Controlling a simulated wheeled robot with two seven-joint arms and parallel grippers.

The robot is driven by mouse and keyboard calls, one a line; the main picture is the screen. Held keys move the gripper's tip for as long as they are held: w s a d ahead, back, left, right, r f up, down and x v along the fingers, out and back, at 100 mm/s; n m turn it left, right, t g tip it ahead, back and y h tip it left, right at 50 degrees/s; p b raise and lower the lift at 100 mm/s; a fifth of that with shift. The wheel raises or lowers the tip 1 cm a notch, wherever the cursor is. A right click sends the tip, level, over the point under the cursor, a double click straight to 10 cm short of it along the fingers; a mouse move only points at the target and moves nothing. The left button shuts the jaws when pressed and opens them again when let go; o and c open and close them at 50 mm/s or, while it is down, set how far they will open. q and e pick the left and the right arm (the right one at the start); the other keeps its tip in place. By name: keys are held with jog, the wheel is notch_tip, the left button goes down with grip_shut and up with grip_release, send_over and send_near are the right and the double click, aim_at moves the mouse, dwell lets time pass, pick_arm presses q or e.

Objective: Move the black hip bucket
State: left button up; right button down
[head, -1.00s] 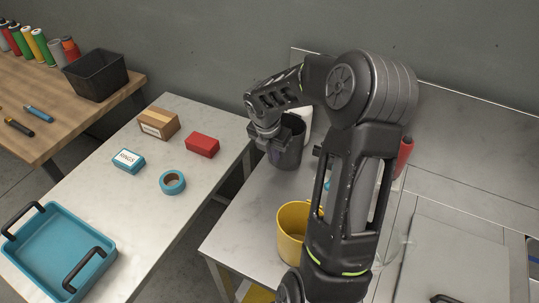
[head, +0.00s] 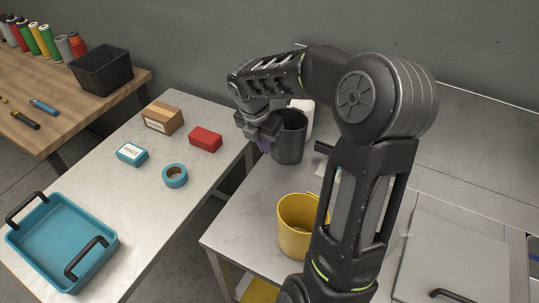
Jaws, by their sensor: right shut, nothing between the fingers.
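The black bucket (head: 291,143) stands upright on the metal table, near the wall, in the head view. My right gripper (head: 264,143) is at the bucket's left side, close to its rim. Its fingers are small and dark here; they are shut with nothing between them. Whether they touch the bucket's wall I cannot tell. The gripper and wrist cover part of the bucket's left edge. My left gripper is out of view.
A yellow bucket (head: 295,228) stands nearer on the metal table, partly behind my right arm. A white container (head: 303,111) is behind the black bucket. The white table at left holds a teal tray (head: 100,270), red box (head: 205,139), cardboard box (head: 163,119) and tape roll (head: 174,176).

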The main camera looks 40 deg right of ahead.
jog(key=v, duration=0.4)
jog(key=shift+s, duration=0.1)
dwell(0.5)
